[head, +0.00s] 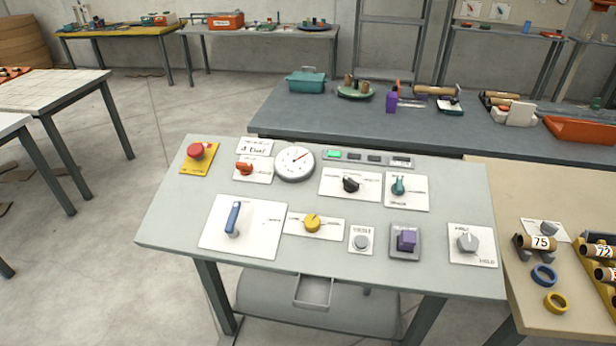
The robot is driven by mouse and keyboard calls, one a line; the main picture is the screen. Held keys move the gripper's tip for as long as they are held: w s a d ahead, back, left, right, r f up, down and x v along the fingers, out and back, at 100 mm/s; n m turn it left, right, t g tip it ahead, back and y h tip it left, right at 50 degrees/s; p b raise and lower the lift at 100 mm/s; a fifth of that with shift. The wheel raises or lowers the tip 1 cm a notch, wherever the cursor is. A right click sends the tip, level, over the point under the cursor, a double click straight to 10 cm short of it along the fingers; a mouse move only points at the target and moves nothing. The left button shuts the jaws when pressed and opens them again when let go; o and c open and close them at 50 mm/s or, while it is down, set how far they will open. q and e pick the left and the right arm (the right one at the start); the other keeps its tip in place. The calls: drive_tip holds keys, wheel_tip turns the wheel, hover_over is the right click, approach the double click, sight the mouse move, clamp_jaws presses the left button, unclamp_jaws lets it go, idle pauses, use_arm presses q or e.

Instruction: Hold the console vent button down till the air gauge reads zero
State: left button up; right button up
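The grey console (278,205) stands in front of me. The vent button (361,242) is a round grey button on a white plate labelled VENT, in the console's front row. The air gauge (295,163) is a round white dial in the back row, left of centre. Its needle points to the upper right, and its numbers are too small to read. Nothing touches the button. Neither of my grippers is in view.
A yellow knob (312,223) and a purple square button (406,240) flank the vent button. A blue lever (233,218), red mushroom button (196,151) and grey knob (467,241) are also on the console. A wooden table (500,190) adjoins at right.

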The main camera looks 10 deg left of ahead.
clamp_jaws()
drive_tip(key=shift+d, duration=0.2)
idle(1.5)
